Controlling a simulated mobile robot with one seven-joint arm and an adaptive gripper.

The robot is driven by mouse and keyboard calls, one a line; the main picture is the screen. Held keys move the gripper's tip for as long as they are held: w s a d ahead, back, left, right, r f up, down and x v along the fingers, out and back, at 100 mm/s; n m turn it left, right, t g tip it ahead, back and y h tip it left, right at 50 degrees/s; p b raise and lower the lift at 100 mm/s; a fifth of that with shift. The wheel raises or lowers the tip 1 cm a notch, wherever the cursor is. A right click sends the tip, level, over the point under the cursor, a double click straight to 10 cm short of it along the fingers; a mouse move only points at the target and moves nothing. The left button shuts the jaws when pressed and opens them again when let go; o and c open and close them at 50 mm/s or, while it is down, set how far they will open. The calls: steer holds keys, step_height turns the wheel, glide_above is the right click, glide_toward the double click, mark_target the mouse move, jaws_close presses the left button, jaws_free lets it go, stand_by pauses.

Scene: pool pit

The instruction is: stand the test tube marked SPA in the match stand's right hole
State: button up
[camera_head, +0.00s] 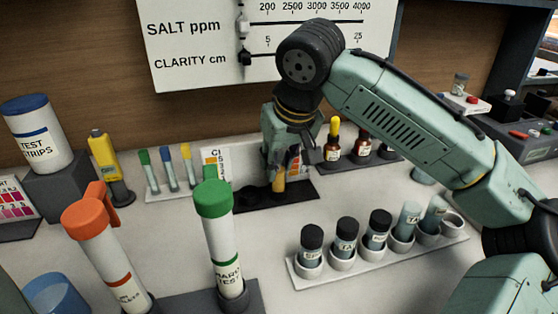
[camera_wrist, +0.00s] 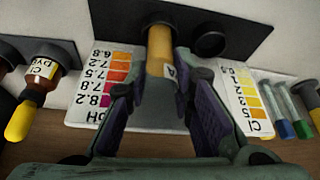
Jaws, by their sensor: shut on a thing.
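My gripper (camera_head: 280,168) is shut on a test tube with amber-yellow contents (camera_head: 278,184), at the dark match stand (camera_head: 305,190). In the wrist view, my gripper (camera_wrist: 163,100) has a finger on each side of the tube (camera_wrist: 160,52). Only a letter A of its label shows, so I cannot read the full mark. The tube's far end meets the match stand (camera_wrist: 110,18) at the right-hole side as the head view sees it; I cannot tell how deep it sits. The other hole (camera_wrist: 211,42) is empty.
Colour cards for pH (camera_wrist: 105,85) and Cl (camera_wrist: 243,95) flank my fingers. A white rack (camera_head: 310,280) holds several tubes, with an empty hole (camera_head: 453,222) at its right end. Dropper bottles (camera_head: 333,145) stand right of my gripper. A green-capped tube (camera_head: 220,240) stands in front.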

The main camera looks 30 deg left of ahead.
steer(key=shift+f, duration=0.2)
stand_by(0.3)
steer(key=o, duration=1)
step_height(320, 180, up, 7)
steer(key=p, duration=0.6)
stand_by(0.3)
